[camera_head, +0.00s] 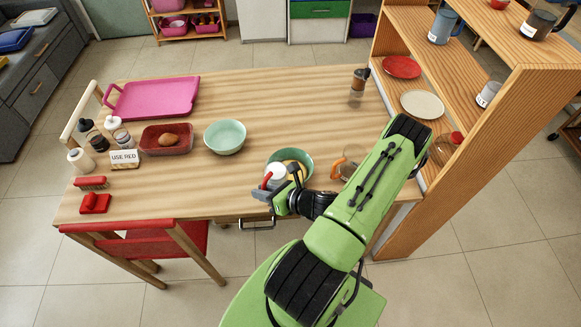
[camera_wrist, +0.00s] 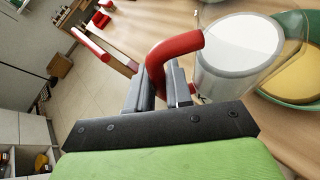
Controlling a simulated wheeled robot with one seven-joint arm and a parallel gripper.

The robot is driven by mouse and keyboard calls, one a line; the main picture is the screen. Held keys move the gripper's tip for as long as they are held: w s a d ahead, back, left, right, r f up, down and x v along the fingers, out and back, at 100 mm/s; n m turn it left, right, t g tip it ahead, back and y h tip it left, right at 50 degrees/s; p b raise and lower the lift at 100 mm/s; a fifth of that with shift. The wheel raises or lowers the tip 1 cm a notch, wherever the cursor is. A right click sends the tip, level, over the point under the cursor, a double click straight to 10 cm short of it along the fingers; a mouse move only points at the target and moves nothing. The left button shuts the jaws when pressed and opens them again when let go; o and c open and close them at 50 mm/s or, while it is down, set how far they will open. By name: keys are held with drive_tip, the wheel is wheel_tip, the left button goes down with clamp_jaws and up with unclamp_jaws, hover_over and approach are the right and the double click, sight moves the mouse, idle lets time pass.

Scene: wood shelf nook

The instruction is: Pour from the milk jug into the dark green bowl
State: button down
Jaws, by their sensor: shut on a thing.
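My gripper (camera_head: 283,188) is shut on the red handle (camera_wrist: 172,55) of the milk jug (camera_head: 277,174). The jug is a clear vessel with white milk in it, large in the wrist view (camera_wrist: 238,60). It looks about upright, at the near left side of the dark green bowl (camera_head: 308,167). I cannot tell whether it touches the bowl. The bowl stands near the table's front edge, with something yellow inside; the jug hides part of it. Its rim and yellow inside also show at the right of the wrist view (camera_wrist: 301,20).
A light green bowl (camera_head: 225,137), a red tray (camera_head: 165,139) with a brown item, a "USE RED" sign (camera_head: 124,158) and bottles stand left. A glass jug with an orange handle (camera_head: 347,163) stands close right. A wooden shelf (camera_head: 480,135) borders the table. The table's middle is clear.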

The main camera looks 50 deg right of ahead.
sight(272, 175)
drive_tip(key=shift+d+r, duration=0.1)
drive_tip(key=shift+d, duration=0.1)
drive_tip(key=shift+d+b, duration=0.25)
drive_tip(key=shift+b, duration=0.85)
drive_tip(key=shift+w+d+r+m+y+b, duration=0.15)
drive_tip(key=shift+d+r+m+y+b, duration=0.3)
drive_tip(key=shift+r+m+y+b, duration=0.25)
drive_tip(key=shift+r, duration=0.1)
drive_tip(key=shift+w+d+r+m+p, duration=0.2)
drive_tip(key=shift+d+m+p, duration=0.2)
drive_tip(key=shift+d+p, duration=0.2)
drive_tip(key=shift+d+r+g+y+p, duration=0.2)
drive_tip(key=shift+g+y+p, duration=0.1)
drive_tip(key=shift+p, duration=0.05)
drive_tip(key=shift+d+r+m+y+p, duration=0.15)
drive_tip(key=shift+d+m+y+p, duration=0.15)
drive_tip(key=shift+m, duration=0.3)
